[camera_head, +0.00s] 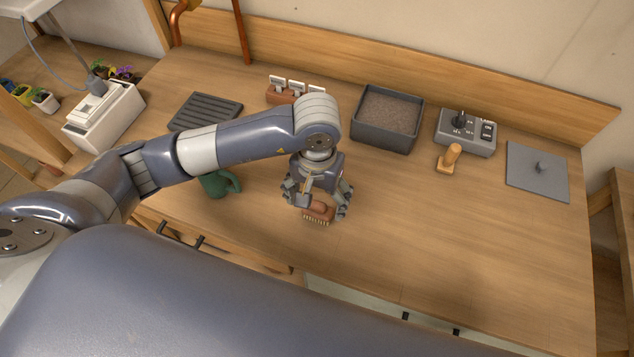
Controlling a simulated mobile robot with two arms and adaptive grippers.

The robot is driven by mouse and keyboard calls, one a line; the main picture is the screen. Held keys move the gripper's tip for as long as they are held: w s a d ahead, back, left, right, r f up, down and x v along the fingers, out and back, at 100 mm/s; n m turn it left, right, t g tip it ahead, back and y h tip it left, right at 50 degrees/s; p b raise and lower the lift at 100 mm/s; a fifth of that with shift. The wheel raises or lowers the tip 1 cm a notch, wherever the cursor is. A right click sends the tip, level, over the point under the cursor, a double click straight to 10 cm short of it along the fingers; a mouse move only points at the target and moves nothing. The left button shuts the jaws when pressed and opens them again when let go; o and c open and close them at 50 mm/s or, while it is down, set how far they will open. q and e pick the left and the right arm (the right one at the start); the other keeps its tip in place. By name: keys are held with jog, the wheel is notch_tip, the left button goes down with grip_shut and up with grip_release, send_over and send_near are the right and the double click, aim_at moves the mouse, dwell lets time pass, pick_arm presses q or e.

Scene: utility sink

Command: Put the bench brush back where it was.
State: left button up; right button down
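The bench brush (318,212), with a reddish-brown body and a row of pale bristles along its lower edge, is at the middle of the wooden bench, towards the front. My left gripper (318,205) points down over it, with fingers around the brush and partly hiding it. I cannot tell whether the fingers press on the brush or whether it touches the bench top. My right gripper is not in view.
A green mug (218,184) stands partly behind my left arm. Behind are a ribbed grey mat (205,112), a brown block with white cards (295,92), a granule-filled grey tray (387,142), a control box (466,133), a wooden stamp-like tool (449,160) and a grey plate (537,172). The front right is clear.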

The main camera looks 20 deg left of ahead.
aim_at(317, 206)
pick_arm(q)
notch_tip(317, 206, up, 8)
jog(key=b, duration=0.2)
jog(key=shift+s, duration=0.1)
dwell(0.6)
